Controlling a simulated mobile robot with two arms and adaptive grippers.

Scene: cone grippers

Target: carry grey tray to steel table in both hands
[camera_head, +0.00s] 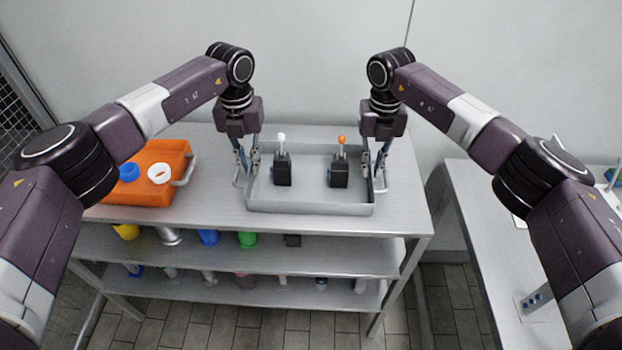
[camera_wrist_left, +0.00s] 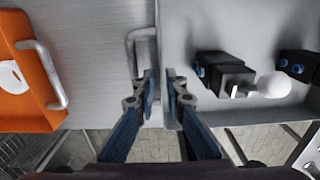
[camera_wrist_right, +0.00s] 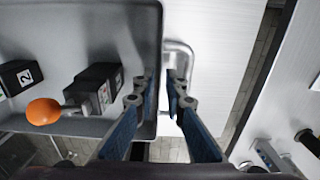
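The grey tray (camera_head: 310,208) lies on the top of a grey shelf unit. Two black blocks stand in it: one with a white knob (camera_head: 282,170), one with an orange knob (camera_head: 340,172). My left gripper (camera_wrist_left: 160,82) has its fingers either side of the tray's left wall, one finger inside the tray and one at the left handle (camera_wrist_left: 132,52). My right gripper (camera_wrist_right: 163,82) straddles the right wall in the same way, at the right handle (camera_wrist_right: 190,60). The fingers are close together, but I cannot tell whether they press on the walls.
An orange tray (camera_head: 135,195) with a blue and a white piece stands left of the grey tray. A second light table (camera_head: 470,215) stands at the right, across a floor gap (camera_head: 450,300). Lower shelves (camera_head: 335,250) hold several coloured items. A wall is behind.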

